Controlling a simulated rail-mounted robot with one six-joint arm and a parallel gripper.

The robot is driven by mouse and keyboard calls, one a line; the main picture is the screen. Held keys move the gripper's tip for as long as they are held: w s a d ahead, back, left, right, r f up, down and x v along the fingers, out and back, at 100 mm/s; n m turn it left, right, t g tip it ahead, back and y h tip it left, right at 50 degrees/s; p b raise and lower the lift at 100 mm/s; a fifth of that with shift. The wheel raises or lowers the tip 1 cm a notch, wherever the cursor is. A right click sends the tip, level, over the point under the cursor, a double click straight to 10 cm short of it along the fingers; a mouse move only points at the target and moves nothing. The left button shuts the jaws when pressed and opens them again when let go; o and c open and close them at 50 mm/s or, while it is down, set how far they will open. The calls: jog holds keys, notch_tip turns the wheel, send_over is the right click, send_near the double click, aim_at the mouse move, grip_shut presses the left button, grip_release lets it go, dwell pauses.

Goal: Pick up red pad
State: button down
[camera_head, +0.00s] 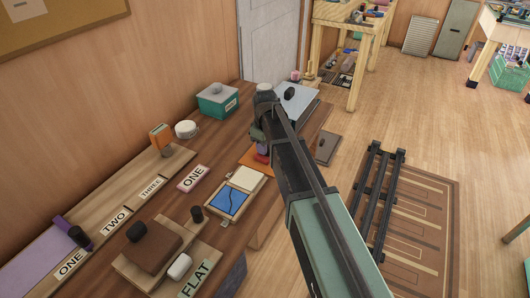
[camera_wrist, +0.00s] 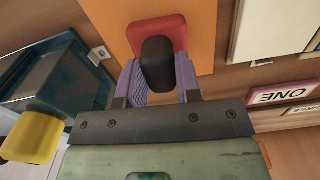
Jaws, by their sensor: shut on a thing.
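The red pad (camera_wrist: 160,32) shows at the top of the wrist view, with a dark rounded knob (camera_wrist: 157,64) on it. It lies over an orange panel (camera_wrist: 203,38); I cannot tell whether it touches the panel. My gripper (camera_wrist: 160,82) has its purple fingers on either side of the knob and is shut on it. In the head view, a little of the red pad (camera_head: 262,158) shows below my gripper (camera_head: 262,148), and my arm hides much of the area to the right.
A tray with a blue panel (camera_head: 228,200) sits just in front, and a "ONE" card (camera_head: 193,178) lies to the left. A yellow block (camera_wrist: 33,137) shows at the wrist view's lower left.

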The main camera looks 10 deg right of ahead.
jog(key=shift+r, duration=0.15)
notch_tip(320, 180, up, 20)
jog(key=p, duration=2)
